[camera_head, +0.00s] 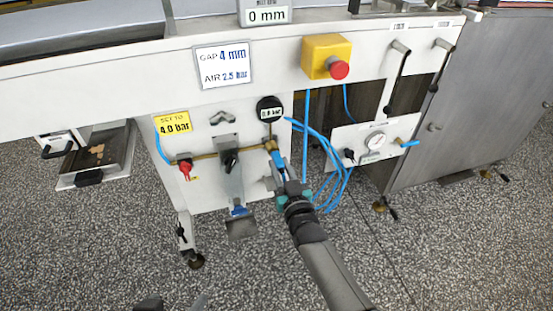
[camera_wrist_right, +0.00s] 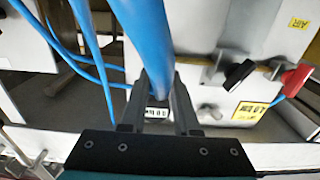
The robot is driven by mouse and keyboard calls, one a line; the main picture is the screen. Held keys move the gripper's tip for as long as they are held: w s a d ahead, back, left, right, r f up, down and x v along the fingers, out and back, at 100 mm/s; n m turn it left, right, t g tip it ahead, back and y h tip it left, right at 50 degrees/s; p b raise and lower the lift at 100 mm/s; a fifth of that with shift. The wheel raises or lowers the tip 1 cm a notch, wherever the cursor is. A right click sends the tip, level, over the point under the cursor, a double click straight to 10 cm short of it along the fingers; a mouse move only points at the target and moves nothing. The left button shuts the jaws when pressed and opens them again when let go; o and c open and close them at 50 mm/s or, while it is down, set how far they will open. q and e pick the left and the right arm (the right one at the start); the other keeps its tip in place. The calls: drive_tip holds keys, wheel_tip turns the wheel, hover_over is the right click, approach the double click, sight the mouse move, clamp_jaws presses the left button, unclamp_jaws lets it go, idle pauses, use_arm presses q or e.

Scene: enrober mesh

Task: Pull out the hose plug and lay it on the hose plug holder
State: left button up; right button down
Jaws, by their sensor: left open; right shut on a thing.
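My right gripper (camera_head: 276,162) is in front of the machine's front panel, just below the round black gauge. It is shut on the blue hose plug, which its fingers largely hide. In the right wrist view the blue hose (camera_wrist_right: 145,35) runs down between the fingers (camera_wrist_right: 156,112). A brass fitting (camera_head: 269,145) shows right at the fingertips; I cannot tell whether the plug is seated in it. A grey V-shaped bracket (camera_head: 222,118), apparently the hose plug holder, is on the panel to the upper left and looks empty. My left gripper (camera_head: 172,303) is open and empty at the bottom edge.
Blue hose loops (camera_head: 335,165) hang right of my right gripper. A red valve handle (camera_head: 185,168) and a black-handled valve (camera_head: 230,160) stick out on the left. A yellow box with a red button (camera_head: 339,69) is above. The floor in front is clear.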

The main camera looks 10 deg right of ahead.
drive_tip(key=shift+s, duration=0.1)
idle(0.3)
drive_tip(key=shift+s+r+p, duration=0.1)
drive_tip(key=shift+s+p, duration=0.75)
drive_tip(key=shift+s, duration=0.4)
drive_tip(key=shift+s+d+p, duration=0.1)
drive_tip(key=shift+s+p, duration=0.75)
drive_tip(key=shift+s, duration=0.7)
drive_tip(key=shift+s, duration=0.15)
